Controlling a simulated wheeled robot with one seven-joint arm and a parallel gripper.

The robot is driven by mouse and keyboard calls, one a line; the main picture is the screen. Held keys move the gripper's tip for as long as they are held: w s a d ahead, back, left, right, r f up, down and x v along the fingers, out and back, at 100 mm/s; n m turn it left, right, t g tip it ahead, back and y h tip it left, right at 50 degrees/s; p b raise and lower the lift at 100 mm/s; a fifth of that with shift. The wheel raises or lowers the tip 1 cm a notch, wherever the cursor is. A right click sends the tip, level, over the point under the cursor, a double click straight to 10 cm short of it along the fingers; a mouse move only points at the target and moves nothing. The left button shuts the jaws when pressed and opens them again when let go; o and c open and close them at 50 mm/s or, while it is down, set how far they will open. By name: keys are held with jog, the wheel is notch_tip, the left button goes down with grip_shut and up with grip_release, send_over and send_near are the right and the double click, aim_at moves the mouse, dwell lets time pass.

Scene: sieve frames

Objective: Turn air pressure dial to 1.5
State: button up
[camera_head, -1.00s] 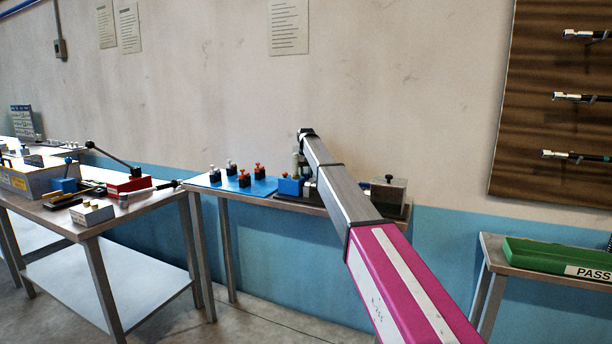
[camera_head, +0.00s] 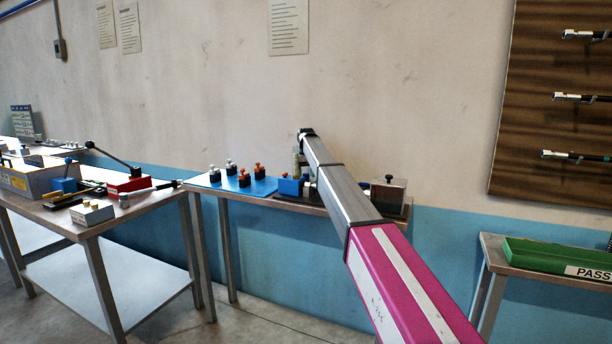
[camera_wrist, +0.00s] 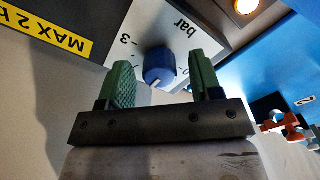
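The air pressure dial (camera_wrist: 159,66) is a round blue knob on a white scale plate in the wrist view. The scale is seen turned over, with "bar" and a "3" readable and other marks partly hidden by the fingers. A white pointer mark shows at the knob's lower edge; its exact reading cannot be told. My gripper (camera_wrist: 163,71) is open, with one green finger on each side of the dial. Gaps show between the knob and both fingers. In the head view my arm hides the dial and gripper.
A yellow "MAX 2 b" label (camera_wrist: 44,30) and a lit amber lamp (camera_wrist: 246,6) flank the scale. A blue board (camera_wrist: 268,62) with small orange-red parts lies at right. In the head view, a left workbench (camera_head: 145,203) and a green PASS tray (camera_head: 540,256) stand to the sides.

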aim_at(306, 174)
notch_tip(306, 174, up, 11)
dwell(0.8)
jog(key=shift+f, duration=0.1)
